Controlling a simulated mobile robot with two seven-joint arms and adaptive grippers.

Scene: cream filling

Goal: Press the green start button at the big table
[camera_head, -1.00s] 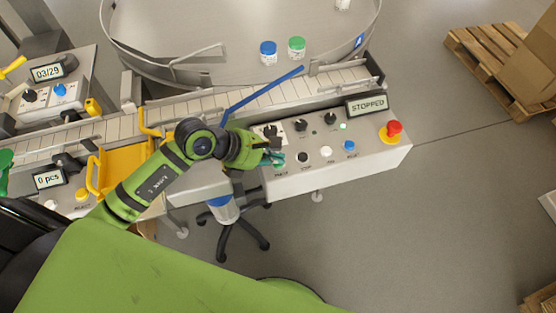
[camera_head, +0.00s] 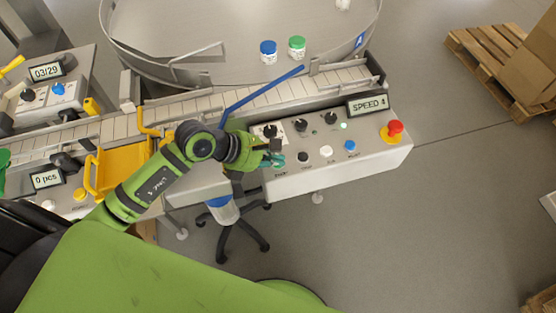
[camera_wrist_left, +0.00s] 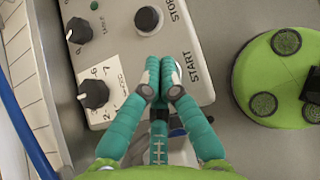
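The grey control panel (camera_head: 330,174) of the big table carries knobs, buttons and a display (camera_head: 367,106) that reads SPEED 4. My left gripper (camera_head: 277,159) is over the panel's front left corner, at the START position. In the left wrist view its teal fingers (camera_wrist_left: 160,84) are together at the tips, with nothing seen between them, right beside the START label (camera_wrist_left: 189,66). The green start button itself is hidden under the fingertips, so I cannot see how far it is pressed. My right gripper is not in view.
A black stop button (camera_wrist_left: 148,20) and a speed knob (camera_wrist_left: 93,93) are close to the fingers. A red emergency button (camera_head: 394,128) stands at the panel's right. Behind are the conveyor (camera_head: 205,103) and the round table (camera_head: 240,40) with a blue-lidded jar (camera_head: 268,52) and a green-lidded jar (camera_head: 297,47).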

